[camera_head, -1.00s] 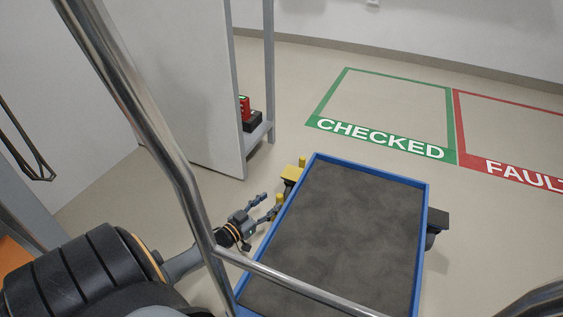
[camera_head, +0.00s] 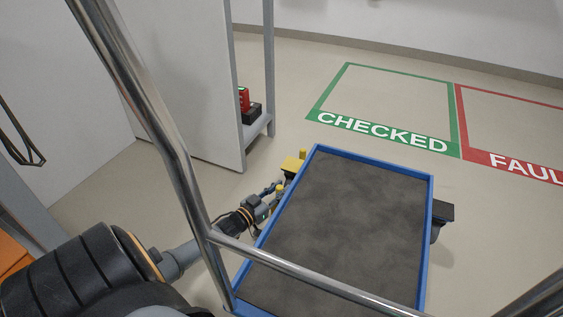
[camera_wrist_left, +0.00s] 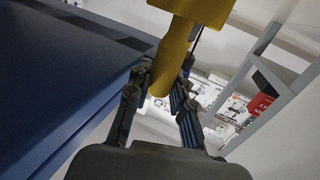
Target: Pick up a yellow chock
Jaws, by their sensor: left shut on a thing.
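A yellow chock (camera_head: 292,164) is beside the far left side of the blue-rimmed cart, partly hidden by its rim. A small yellow knob (camera_head: 280,188) shows just nearer. In the left wrist view a yellow block (camera_wrist_left: 200,8) has a rounded yellow handle (camera_wrist_left: 172,52) reaching down between my fingers. My left gripper (camera_head: 277,192) is at the cart's left edge, shut on the yellow chock by this handle. The left gripper's fingers also show in the wrist view (camera_wrist_left: 160,88), one on each side of the handle. My right gripper is not in view.
The cart has a blue rim (camera_head: 431,235) and a dark mat, with a metal push rail (camera_head: 300,281) in front. A white panel and grey rack (camera_head: 239,100) hold a red and black item (camera_head: 247,105). Floor by the green CHECKED square (camera_head: 390,105) is clear.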

